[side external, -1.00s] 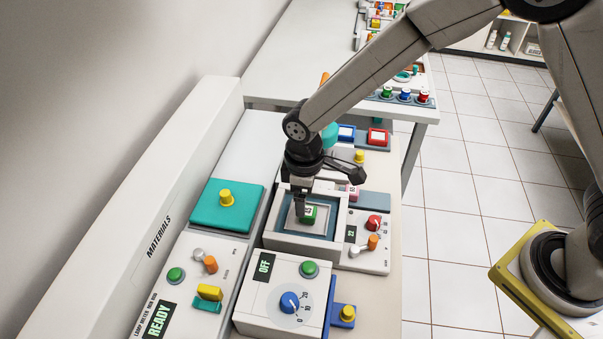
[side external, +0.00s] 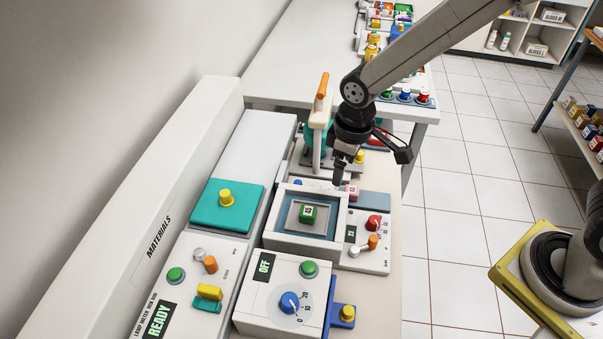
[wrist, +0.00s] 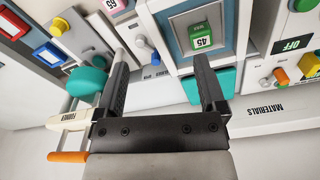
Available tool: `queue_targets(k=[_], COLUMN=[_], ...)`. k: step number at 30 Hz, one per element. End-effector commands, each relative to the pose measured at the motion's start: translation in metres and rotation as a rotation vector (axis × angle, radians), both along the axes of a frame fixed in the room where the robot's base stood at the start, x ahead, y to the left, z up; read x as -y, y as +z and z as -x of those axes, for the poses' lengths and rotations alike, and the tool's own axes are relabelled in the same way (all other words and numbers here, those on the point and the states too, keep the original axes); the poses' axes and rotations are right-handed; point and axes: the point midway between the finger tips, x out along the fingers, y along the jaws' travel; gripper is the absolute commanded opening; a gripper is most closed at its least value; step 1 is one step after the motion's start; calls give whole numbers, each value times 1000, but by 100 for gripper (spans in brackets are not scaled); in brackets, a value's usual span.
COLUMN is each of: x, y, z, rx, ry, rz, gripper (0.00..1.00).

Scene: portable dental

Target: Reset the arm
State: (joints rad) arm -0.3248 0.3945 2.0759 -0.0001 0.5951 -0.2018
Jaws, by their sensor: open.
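My gripper (side external: 341,181) hangs above the far side of the work bench, just behind the grey framed tray in the side view. In the wrist view its two fingers (wrist: 160,82) stand wide apart with nothing between them. A small green block (side external: 308,213) with a number label sits in the recess of the framed tray (side external: 283,243). The same green block (wrist: 201,38) shows beyond the fingers in the wrist view, apart from them.
An upright stand with an orange handle (side external: 322,90) is just left of my gripper. A control panel with red and orange knobs (side external: 372,223) lies right of the tray. A teal plate (side external: 214,212) and a box with a blue dial (side external: 262,310) are nearer.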

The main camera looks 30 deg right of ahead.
Motion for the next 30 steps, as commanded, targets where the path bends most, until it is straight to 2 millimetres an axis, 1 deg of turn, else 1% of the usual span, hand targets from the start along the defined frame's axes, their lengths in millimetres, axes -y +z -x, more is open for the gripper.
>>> queue_targets(k=[1, 6, 9, 12, 15, 18, 22, 30], x=[17, 66, 90, 107, 119, 125, 127, 127], y=[5, 15, 18, 19, 20, 20, 19, 19], z=[7, 35, 54, 71, 84, 92, 96, 95], rx=[15, 66, 93, 118, 136, 146, 150, 150], ry=[-55, -235, -335, -417, -477, -511, -527, -525], rz=[-6, -27, -37, -45, -52, -55, -56, -56], gripper=[90, 90, 90, 90, 90, 90, 90, 90])
